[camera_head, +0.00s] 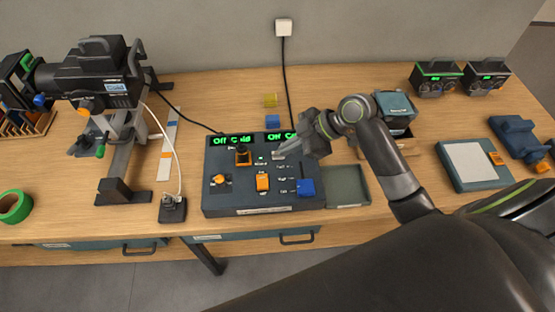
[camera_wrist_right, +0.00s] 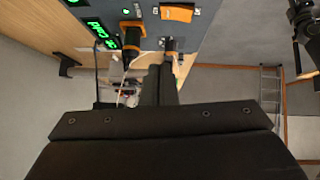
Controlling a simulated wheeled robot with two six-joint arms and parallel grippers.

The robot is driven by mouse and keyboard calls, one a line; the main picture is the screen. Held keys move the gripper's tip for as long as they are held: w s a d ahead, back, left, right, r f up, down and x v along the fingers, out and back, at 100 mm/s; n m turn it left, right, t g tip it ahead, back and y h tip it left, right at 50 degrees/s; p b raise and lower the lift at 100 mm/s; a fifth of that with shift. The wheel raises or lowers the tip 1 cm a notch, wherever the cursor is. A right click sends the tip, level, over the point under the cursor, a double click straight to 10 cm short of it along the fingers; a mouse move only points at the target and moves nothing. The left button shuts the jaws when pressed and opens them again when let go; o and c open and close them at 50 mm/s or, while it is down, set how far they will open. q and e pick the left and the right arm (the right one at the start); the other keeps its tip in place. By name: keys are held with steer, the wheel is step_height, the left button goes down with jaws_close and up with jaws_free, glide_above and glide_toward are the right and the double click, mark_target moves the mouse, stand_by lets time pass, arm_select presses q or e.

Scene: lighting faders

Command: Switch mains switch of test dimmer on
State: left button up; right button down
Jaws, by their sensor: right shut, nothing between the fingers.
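The test dimmer is a dark blue-grey box (camera_head: 235,200) on the bench. Its green displays (camera_head: 233,140) read "Off Cold" at left and begin "ON" at right, partly covered by my gripper. It carries an orange rocker switch (camera_head: 262,182), orange-marked knobs at left and a blue fader cap (camera_head: 305,187). Labels are too small to read, so I cannot tell which control is the mains switch. My right gripper (camera_head: 279,155) is shut and empty over the panel's upper middle. In the right wrist view, its fingertips (camera_wrist_right: 163,67) are near a small lever (camera_wrist_right: 169,44), contact unclear.
A black spotlight (camera_head: 90,80) on a stand is left of the dimmer. A shallow green-grey tray (camera_head: 347,188) sits close on its right. A plug block (camera_head: 172,209) stands at the front left. A cable (camera_head: 286,75) runs from the wall socket behind the dimmer.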

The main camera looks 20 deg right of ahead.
arm_select(q)
steer(key=shift+f, duration=0.3)
arm_select(e)
steer(key=shift+v, duration=1.2)
arm_select(q)
steer(key=shift+s, duration=0.1)
